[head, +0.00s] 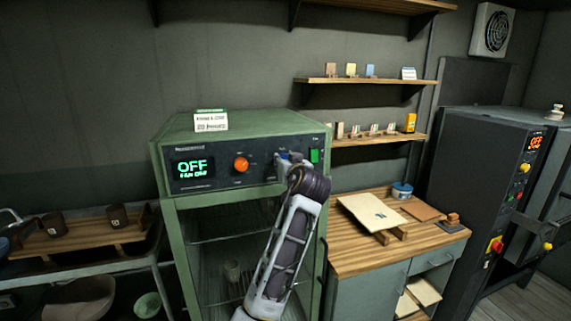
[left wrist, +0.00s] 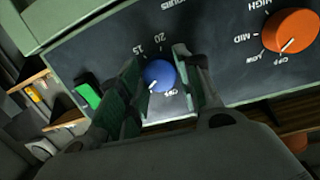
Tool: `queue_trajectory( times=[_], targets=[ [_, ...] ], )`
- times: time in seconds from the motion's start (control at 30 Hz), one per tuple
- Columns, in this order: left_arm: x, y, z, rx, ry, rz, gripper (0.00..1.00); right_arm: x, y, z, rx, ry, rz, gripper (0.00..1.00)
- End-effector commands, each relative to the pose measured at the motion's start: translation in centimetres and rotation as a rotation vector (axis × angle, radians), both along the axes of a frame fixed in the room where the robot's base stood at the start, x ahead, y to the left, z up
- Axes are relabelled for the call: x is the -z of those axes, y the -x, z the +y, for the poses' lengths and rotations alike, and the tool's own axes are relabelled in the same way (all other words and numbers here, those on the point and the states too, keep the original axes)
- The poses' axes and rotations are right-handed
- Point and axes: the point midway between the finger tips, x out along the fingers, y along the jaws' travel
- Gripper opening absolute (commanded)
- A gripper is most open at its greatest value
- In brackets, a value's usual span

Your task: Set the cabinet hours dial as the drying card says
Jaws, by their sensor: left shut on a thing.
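The green drying cabinet (head: 172,221) has a dark panel with an OFF display (head: 193,167); its smaller second line is hard to read. The blue hours dial (left wrist: 159,75) sits between the fingers of my left gripper (left wrist: 158,88), which is shut on it. Its white mark points to the lower left in the left wrist view, near the OFF label; 15 and 20 show beside it. In the head view my left gripper (head: 288,160) covers most of the dial. The drying card (head: 211,121) stands on the cabinet top, its text too small to read. My right gripper is out of view.
The orange dial (left wrist: 291,31) is beside the hours dial, with OFF, LOW, MID and HIGH labels. A green switch (left wrist: 88,95) is on its other side. A wooden bench (head: 345,262) and dark kiln (head: 462,160) stand right; a rack with cups (head: 54,224) stands left.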

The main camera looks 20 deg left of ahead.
Motion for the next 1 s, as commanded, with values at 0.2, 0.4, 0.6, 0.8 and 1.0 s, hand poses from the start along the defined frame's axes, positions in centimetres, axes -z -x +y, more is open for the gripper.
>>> queue_trajectory(
  times=[0.2,0.4,0.6,0.8,1.0],
  targets=[
    [0.06,-0.06,-0.08,0.000,-0.147,0.104,0.11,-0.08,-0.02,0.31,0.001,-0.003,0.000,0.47],
    [0.04,-0.08,-0.12,0.000,-0.292,0.199,0.11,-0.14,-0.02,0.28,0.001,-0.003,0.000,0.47],
    [0.02,-0.13,-0.15,0.001,-0.440,0.299,0.11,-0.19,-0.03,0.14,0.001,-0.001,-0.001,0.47],
    [-0.04,-0.14,-0.23,0.001,-0.591,0.401,0.11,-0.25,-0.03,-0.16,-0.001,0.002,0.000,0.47],
    [0.03,-0.19,-0.25,0.002,-0.747,0.507,0.11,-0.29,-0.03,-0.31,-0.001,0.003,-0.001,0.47]
  ],
)
